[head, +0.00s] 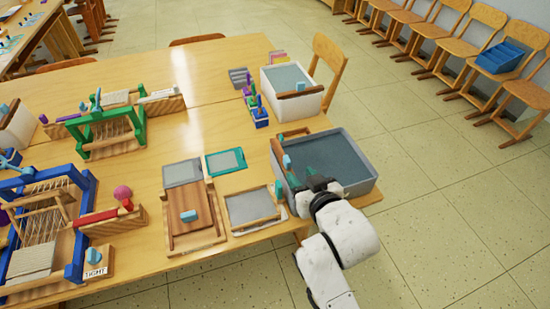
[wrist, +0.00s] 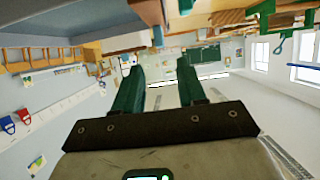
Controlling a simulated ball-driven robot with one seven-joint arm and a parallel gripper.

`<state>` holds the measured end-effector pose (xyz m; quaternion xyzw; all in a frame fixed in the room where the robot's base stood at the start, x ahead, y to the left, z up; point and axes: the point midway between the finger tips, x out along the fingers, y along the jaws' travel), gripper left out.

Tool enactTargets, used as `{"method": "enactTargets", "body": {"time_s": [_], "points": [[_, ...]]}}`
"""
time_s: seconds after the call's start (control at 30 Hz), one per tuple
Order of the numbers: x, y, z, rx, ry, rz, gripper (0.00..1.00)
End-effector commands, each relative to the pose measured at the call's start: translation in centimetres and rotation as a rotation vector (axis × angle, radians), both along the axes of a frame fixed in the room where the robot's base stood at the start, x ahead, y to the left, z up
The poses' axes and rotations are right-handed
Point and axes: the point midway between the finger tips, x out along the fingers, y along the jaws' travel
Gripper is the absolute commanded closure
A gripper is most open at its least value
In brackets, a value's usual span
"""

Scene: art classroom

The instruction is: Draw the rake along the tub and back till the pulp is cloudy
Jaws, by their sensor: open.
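The grey tub (head: 366,186) stands at the right end of the table, with flat grey-blue pulp (head: 335,155) inside. A wooden bar with a light-blue grip (head: 287,161), which looks like the rake, lies along the tub's left side; its lower part is hidden near my arm. My gripper (head: 304,182) is over the tub's near left part, its dark green fingers close to the bar. In the wrist view my gripper (wrist: 160,65) is open, with nothing between its fingers. I cannot tell whether it touches the rake.
Left of the tub lie a wooden-framed screen (head: 252,206), a board with a blue grip (head: 190,215) and a green-framed panel (head: 226,162). A white tub (head: 312,104) stands behind. Looms fill the table's left. Chairs line the wall; the floor at right is clear.

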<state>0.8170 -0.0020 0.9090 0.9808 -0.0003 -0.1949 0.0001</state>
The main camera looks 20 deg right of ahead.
Motion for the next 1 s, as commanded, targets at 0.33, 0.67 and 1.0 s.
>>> {"method": "enactTargets", "body": {"time_s": [0.33, 0.67, 1.0], "points": [[5.2, 0.0, -2.1, -0.002, 0.0, 0.001, 0.6], [9.1, 0.1, -3.8, -0.001, 0.0, 0.001, 0.6], [9.7, 0.1, -4.0, 0.0, 0.0, 0.001, 0.6]]}}
